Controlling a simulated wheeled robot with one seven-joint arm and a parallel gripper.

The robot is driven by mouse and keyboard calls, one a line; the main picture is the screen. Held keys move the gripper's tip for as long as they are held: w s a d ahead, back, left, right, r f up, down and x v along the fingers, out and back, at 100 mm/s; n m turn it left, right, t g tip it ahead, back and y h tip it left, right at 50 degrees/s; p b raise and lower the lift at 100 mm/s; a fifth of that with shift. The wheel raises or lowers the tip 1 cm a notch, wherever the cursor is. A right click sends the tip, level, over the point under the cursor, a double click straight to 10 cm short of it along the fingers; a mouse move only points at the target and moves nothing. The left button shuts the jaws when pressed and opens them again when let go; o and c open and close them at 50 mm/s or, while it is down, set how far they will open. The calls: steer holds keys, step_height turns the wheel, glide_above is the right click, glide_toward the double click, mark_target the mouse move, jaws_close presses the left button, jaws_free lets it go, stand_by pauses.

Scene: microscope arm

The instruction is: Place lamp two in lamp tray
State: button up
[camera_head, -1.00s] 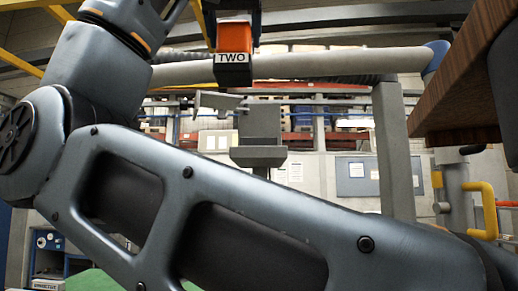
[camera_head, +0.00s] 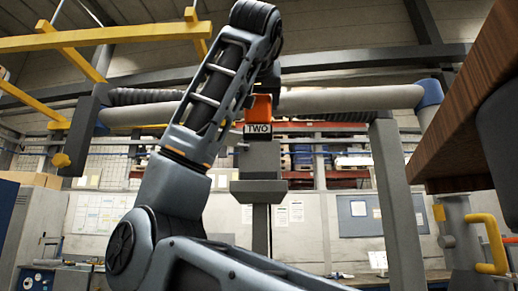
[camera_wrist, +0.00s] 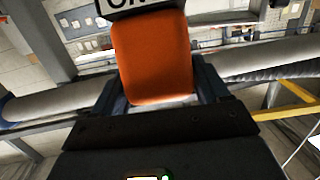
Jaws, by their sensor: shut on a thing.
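Lamp two is an orange block (camera_head: 259,106) with a black base and a white label reading TWO. In the head view it hangs upright, just above a grey stand (camera_head: 258,191); the depth between them is unclear. In the wrist view the orange body (camera_wrist: 154,58) sits between the fingers, its label cut off at the top edge. My gripper (camera_wrist: 156,88) is shut on it. In the head view my arm hides most of the gripper. I cannot make out a lamp tray for certain.
A thick grey pipe (camera_head: 350,98) crosses behind the lamp. A grey post (camera_head: 398,190) stands right of the stand. A wooden slab (camera_head: 465,120) and a yellow handle (camera_head: 489,242) are at the right. Yellow beams (camera_head: 110,38) run overhead at the left.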

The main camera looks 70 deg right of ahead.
steer(key=r+p+x, duration=0.1)
steer(key=p+x, duration=0.1)
steer(key=x, duration=0.7)
steer(key=shift+w+d+f+g+y+p, duration=0.3)
steer(key=shift+d+f+y, duration=0.25)
steer(key=shift+d+f, duration=0.5)
steer(key=shift+w+d+f+g+y+p, duration=0.25)
steer(key=shift+d+f+y, duration=0.35)
steer(key=shift+f, duration=0.7)
steer(key=shift+w+d+f+g+y+p, duration=0.2)
steer(key=shift+w+d+f+y, duration=0.25)
steer(key=shift+d+f, duration=0.6)
steer(key=shift+a+f, duration=0.15)
steer(key=shift+f, duration=0.1)
steer(key=o, duration=1.2)
